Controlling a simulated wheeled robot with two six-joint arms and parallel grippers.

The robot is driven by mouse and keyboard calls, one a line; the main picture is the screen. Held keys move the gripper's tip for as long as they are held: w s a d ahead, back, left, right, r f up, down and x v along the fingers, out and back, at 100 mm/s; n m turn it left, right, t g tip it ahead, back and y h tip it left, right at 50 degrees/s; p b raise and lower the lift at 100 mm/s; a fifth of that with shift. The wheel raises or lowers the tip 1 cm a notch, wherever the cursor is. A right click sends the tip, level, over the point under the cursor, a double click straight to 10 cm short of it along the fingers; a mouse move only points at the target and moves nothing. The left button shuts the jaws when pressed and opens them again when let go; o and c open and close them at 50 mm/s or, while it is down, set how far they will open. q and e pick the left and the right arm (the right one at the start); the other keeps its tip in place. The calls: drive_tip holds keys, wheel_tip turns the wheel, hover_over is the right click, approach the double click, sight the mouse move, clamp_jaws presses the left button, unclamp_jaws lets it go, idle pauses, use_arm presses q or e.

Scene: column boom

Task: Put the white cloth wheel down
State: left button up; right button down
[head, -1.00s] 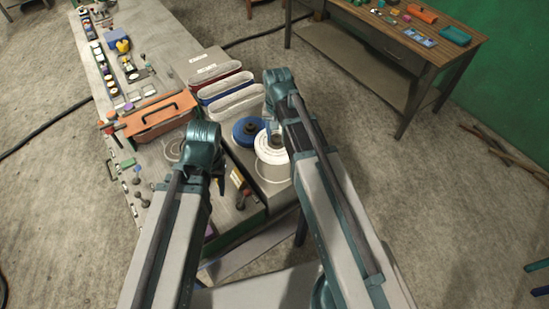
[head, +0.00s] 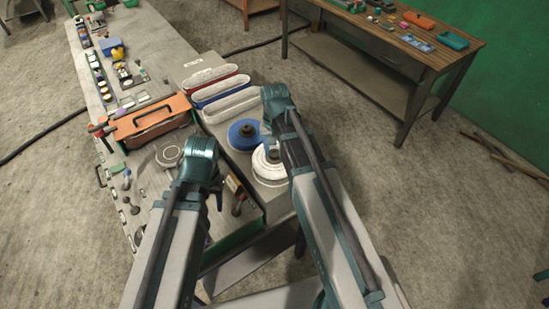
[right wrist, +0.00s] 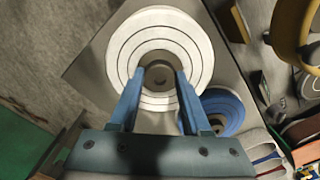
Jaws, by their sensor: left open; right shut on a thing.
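The white cloth wheel (head: 266,169) is a round disc with dark rings, lying flat at the near right end of the bench, beside the blue wheel (head: 239,139). My right gripper (right wrist: 159,80) is shut on its central hub, seen from above in the right wrist view. In the head view my right arm partly covers the wheel. Whether its underside touches the grey top (head: 244,168) is hard to tell. My left gripper (head: 219,199) is open and empty, over the bench to the left of the wheel.
Red, blue and grey sanding belts (head: 225,103) stand behind the wheels. A wooden table (head: 395,45) stands at the back right.

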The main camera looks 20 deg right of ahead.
sight(275, 153)
wheel_tip(275, 153, down, 3)
drive_tip(key=shift+f+b, duration=0.1)
drive_tip(key=shift+b, duration=1.1)
drive_tip(key=shift+r, duration=0.2)
drive_tip(key=shift+f, duration=0.15)
drive_tip(key=shift+c, duration=1.8)
unclamp_jaws()
